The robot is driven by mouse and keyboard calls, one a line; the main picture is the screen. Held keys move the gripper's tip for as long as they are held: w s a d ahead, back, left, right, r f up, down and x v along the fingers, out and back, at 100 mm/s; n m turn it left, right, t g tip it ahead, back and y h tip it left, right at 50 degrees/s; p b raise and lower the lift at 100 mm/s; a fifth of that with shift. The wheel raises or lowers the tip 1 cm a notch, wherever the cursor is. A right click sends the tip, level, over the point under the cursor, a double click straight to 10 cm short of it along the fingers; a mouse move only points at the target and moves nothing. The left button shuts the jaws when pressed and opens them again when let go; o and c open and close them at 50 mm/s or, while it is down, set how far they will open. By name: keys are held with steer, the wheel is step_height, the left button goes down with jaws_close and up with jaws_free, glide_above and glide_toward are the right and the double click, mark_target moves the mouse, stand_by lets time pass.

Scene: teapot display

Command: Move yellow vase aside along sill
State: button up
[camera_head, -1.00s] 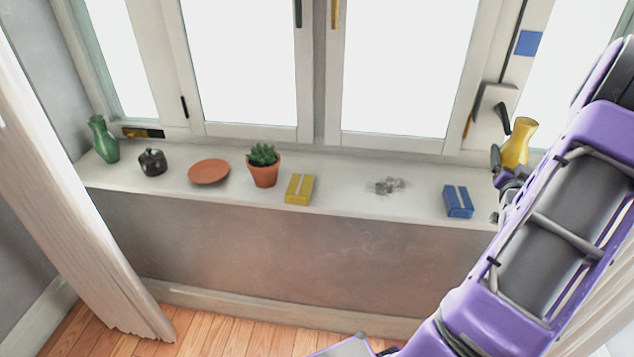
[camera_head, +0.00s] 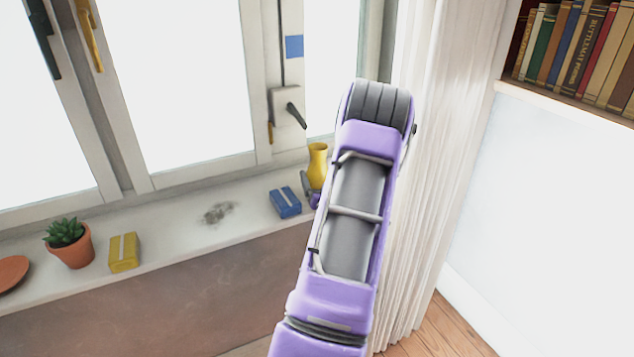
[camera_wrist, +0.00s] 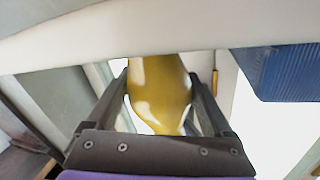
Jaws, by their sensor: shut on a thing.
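The yellow vase (camera_head: 317,163) is at the right end of the white windowsill (camera_head: 165,250), just behind and right of a blue box (camera_head: 286,203). My gripper (camera_head: 309,187) is at the vase, partly hidden behind my purple arm. In the wrist view, the vase (camera_wrist: 158,90) fills the space between the two dark fingers of my gripper (camera_wrist: 160,78), one on each side of it. The gripper is shut on the vase. The vase's lower part is hidden in the head view, and I cannot tell whether it touches the sill.
Left along the sill are a grey smudge (camera_head: 218,213), a yellow box (camera_head: 124,252), a potted succulent (camera_head: 70,243) and a terracotta dish (camera_head: 12,273). A window handle (camera_head: 296,115) is above the vase. A white curtain (camera_head: 415,170) hangs right of my arm.

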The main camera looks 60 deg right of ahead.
steer(key=shift+f, duration=0.4)
steer(key=o, duration=1.5)
steer(key=shift+r, duration=0.1)
steer(key=shift+r, duration=0.15)
steer(key=shift+s+a, duration=0.25)
steer(key=v, duration=1.1)
steer(key=shift+s+a, duration=0.1)
steer(key=shift+a, duration=0.05)
